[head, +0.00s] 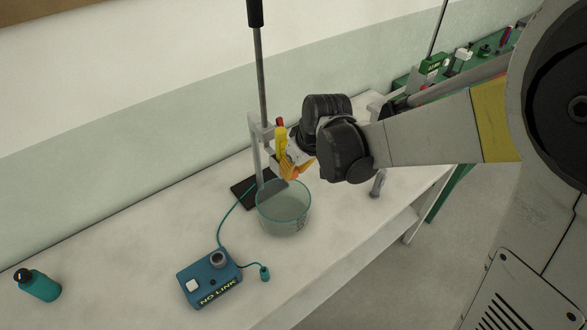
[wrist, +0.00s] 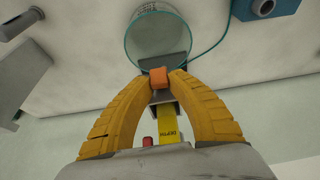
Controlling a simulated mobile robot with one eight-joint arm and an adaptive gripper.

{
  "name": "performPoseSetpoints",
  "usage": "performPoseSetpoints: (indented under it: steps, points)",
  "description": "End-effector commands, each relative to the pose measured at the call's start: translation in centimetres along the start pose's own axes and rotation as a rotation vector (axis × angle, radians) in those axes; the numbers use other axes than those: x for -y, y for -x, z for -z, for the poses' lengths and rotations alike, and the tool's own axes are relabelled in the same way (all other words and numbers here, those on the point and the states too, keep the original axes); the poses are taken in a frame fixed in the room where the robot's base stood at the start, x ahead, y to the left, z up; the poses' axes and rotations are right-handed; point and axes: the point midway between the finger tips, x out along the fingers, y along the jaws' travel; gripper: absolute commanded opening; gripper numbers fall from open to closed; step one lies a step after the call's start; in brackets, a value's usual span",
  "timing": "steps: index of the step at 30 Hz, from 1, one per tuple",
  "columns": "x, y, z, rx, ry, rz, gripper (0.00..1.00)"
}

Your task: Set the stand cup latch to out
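The stand has a tall rod (head: 262,90), a grey bracket (head: 254,145) and a dark base (head: 240,192) on the bench. A small orange block, seemingly the cup latch (wrist: 158,77), shows between my fingertips in the wrist view. My gripper (head: 294,172) is at the bracket, just above and behind the clear glass cup (head: 284,212). Its yellow fingers (wrist: 159,80) curve in and close on the orange block from both sides. The cup (wrist: 160,38) also shows beyond the fingertips. The latch's in or out position cannot be told.
A yellow strip marked DEPTH (wrist: 170,130) and a red piece (wrist: 147,141) sit close to my fingers. A blue NO LINK box (head: 211,279) with a cable is at the front of the bench (head: 130,262).

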Motion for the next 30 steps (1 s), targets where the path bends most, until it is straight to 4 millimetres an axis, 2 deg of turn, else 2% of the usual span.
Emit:
performPoseSetpoints:
  steps: [5,10,16,17,19,30]
  points:
    - [0.0,0.0,-0.2,0.0,0.0,0.0,0.0]
    - [0.0,0.6,-1.6,0.001,-0.002,-0.001,0.0]
    - [0.0,0.6,-1.7,0.003,-0.001,0.0,0.0]
    - [0.0,0.6,-1.7,0.004,0.0,0.0,0.24]
    - [0.0,0.6,-1.7,0.003,0.0,0.0,0.45]
    - [0.0,1.0,-1.6,0.001,0.0,0.0,0.45]
